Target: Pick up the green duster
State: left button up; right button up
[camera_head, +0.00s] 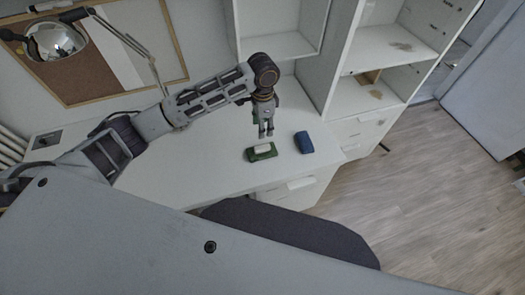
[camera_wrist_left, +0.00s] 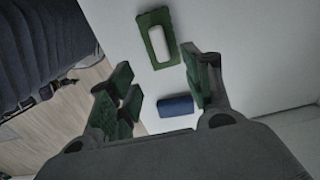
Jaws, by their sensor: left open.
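The green duster (camera_head: 262,153) has a white block on it and lies on the white desk, left of a blue object. It also shows at the top of the left wrist view (camera_wrist_left: 146,36). My left gripper (camera_head: 266,131) is above the desk, just behind the duster in the head view. My right gripper does not show.
The blue object (camera_head: 303,142) lies on the desk (camera_head: 200,180) to the right of the duster, near the desk's right end; it also shows in the wrist view (camera_wrist_left: 176,106). A dark chair (camera_head: 290,228) stands at the front edge. White shelves (camera_head: 385,50) rise behind right. A silver lamp (camera_head: 52,40) is back left.

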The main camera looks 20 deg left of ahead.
pick_arm(q)
jog(key=shift+f, duration=0.1)
send_over(262, 147)
jog(key=shift+d+f, duration=0.1)
jog(key=shift+f, duration=4.15)
jog(key=shift+f, duration=2.6)
grip_shut()
jog(key=shift+r, duration=5.05)
jog(key=shift+n, duration=0.3)
